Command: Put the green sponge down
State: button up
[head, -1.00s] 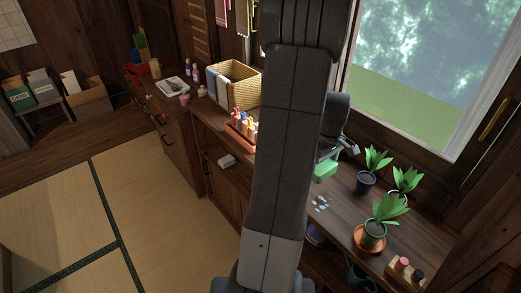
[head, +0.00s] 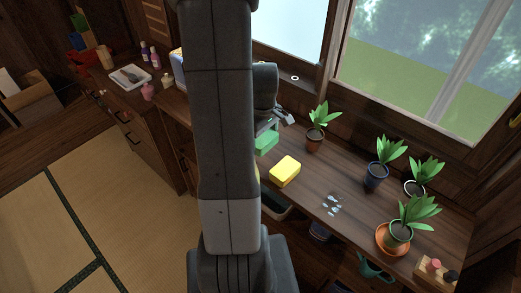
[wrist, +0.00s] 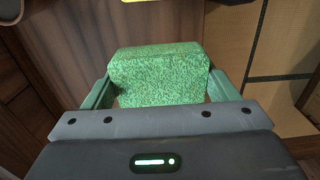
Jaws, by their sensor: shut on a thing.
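The green sponge (wrist: 160,75) is a block held between the two fingers of my gripper (wrist: 158,92) in the wrist view. In the head view the green sponge (head: 266,143) shows just right of my arm, above the wooden counter (head: 310,190). My gripper (head: 270,128) is shut on it there, partly hidden by my arm. Whether the sponge touches the counter I cannot tell. A yellow sponge-like block (head: 285,171) lies on the counter close by, to the lower right.
A potted plant (head: 315,130) stands just right of the gripper. More potted plants (head: 376,170) stand farther right. Small pale-blue bits (head: 332,204) lie on the counter. A white tray (head: 130,77) sits at the left. Bare counter lies between the yellow block and the pots.

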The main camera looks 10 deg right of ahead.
aim_at(263, 137)
jog(key=shift+f, duration=2.85)
jog(key=shift+f, duration=0.25)
jog(key=o, duration=0.9)
jog(key=shift+r, duration=0.1)
jog(key=shift+r, duration=0.1)
notch_tip(263, 137, up, 12)
jog(key=shift+r, duration=0.1)
